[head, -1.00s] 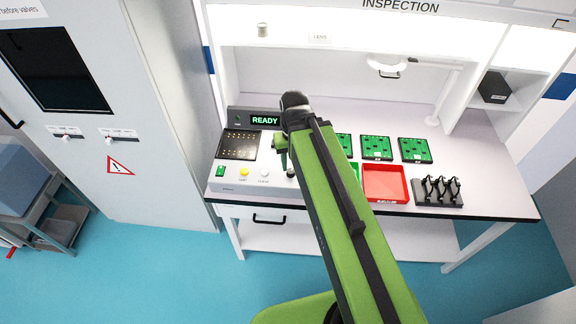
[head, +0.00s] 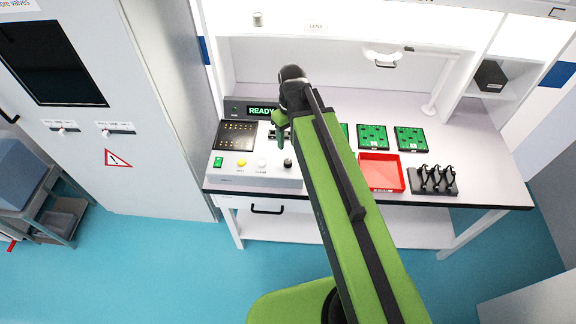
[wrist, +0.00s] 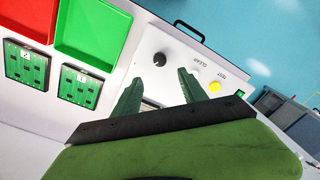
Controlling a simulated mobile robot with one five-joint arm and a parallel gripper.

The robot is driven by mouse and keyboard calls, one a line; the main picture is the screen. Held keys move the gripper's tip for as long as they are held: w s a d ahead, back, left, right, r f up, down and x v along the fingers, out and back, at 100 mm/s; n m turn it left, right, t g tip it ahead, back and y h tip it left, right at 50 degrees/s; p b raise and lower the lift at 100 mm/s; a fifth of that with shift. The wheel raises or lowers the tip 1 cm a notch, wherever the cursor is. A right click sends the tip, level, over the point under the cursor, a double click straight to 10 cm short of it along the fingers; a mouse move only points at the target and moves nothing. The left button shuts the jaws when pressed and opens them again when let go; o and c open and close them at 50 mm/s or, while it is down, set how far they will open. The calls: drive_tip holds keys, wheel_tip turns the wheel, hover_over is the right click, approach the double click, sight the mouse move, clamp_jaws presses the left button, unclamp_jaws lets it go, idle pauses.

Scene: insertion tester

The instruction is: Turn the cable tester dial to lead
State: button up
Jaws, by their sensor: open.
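The cable tester (head: 240,176) is a light panel at the left of the bench, with a lit READY display (head: 262,109). Its dial is a small black knob (head: 287,164) at the front right of the panel. In the wrist view the dial (wrist: 159,59) lies just beyond and between my fingertips, apart from them. My gripper (wrist: 160,80) is open and empty. In the head view my gripper (head: 280,122) hangs over the panel, behind the dial. The dial's markings cannot be read.
A yellow TEST button (head: 241,162) and a white CLEAR button (head: 262,163) sit left of the dial. A red tray (head: 381,172), green boards (head: 410,139) and a black rack (head: 434,181) stand to the right. A green tray (wrist: 93,28) shows in the wrist view.

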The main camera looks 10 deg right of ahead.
sight(288, 161)
drive_tip(key=f+b, duration=0.4)
drive_tip(key=f, duration=0.1)
drive_tip(key=f+b, duration=0.5)
drive_tip(key=f, duration=0.1)
drive_tip(key=shift+s+a+f+b, duration=0.1)
drive_tip(key=shift+a+f+b, duration=0.1)
drive_tip(key=shift+b, duration=0.1)
drive_tip(key=shift+r, duration=0.2)
